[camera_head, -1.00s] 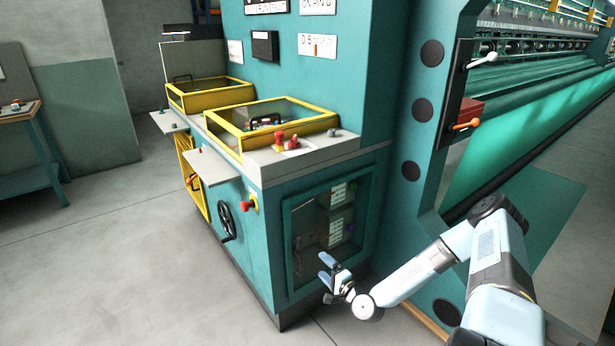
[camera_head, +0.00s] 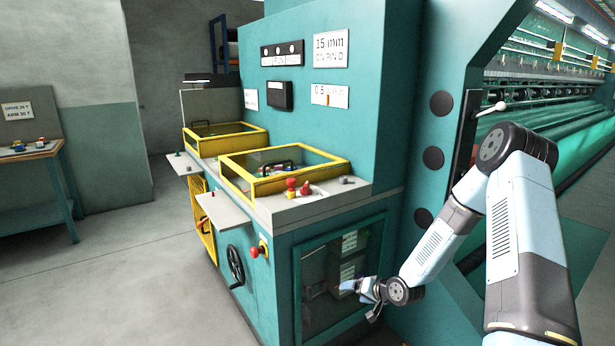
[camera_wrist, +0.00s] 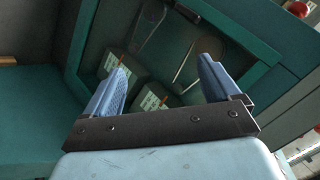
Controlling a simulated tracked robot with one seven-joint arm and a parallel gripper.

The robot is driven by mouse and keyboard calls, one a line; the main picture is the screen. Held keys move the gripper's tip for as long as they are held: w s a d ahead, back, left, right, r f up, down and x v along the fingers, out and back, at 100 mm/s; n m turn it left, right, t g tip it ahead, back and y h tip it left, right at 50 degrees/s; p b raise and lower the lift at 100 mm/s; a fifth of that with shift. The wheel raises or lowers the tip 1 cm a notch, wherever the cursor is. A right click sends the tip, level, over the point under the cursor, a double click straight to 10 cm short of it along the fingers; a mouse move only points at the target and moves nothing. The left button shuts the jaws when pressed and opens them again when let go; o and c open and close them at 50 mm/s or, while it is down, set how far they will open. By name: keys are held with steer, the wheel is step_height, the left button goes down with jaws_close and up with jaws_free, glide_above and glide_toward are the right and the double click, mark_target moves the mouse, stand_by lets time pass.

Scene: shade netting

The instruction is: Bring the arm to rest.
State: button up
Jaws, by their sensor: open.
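My gripper (camera_head: 366,290) is at the end of my light-blue arm, in front of the glazed cabinet window (camera_head: 318,297) low on the teal machine. In the wrist view my gripper (camera_wrist: 160,85) shows two blue fingers spread apart with nothing between them. Behind the fingers are the dark cabinet inside with pale labels (camera_wrist: 150,100). I cannot tell how far the fingers are from the window. My arm is bent, with its elbow raised at the right of the head view.
The teal machine (camera_head: 395,30) stands close to my arm. Its console has yellow-framed covers (camera_head: 285,183), red knobs (camera_head: 291,184) and a black handwheel (camera_head: 235,266). A workbench (camera_head: 30,152) stands at the far left. The grey floor (camera_head: 120,280) at the left is clear.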

steer(key=s+d+r+n+g+h, duration=0.1)
steer(key=s+d+r+h, duration=0.2)
steer(key=r, duration=0.7)
steer(key=s+d+r+n+h, duration=0.1)
steer(key=s+d+r+h, duration=0.2)
steer(key=r, duration=0.7)
steer(key=s+d+r+g+h, duration=0.1)
steer(key=s+d+r+h, duration=0.2)
steer(key=r, duration=0.7)
steer(key=s+r, duration=0.5)
steer(key=s, duration=0.4)
steer(key=s+a+r+y, duration=0.1)
steer(key=s+r, duration=0.4)
steer(key=s, duration=0.4)
steer(key=s+r+y, duration=0.1)
steer(key=s+r, duration=0.4)
steer(key=s, duration=0.4)
steer(key=shift+s+a, duration=0.25)
steer(key=shift+a, duration=0.15)
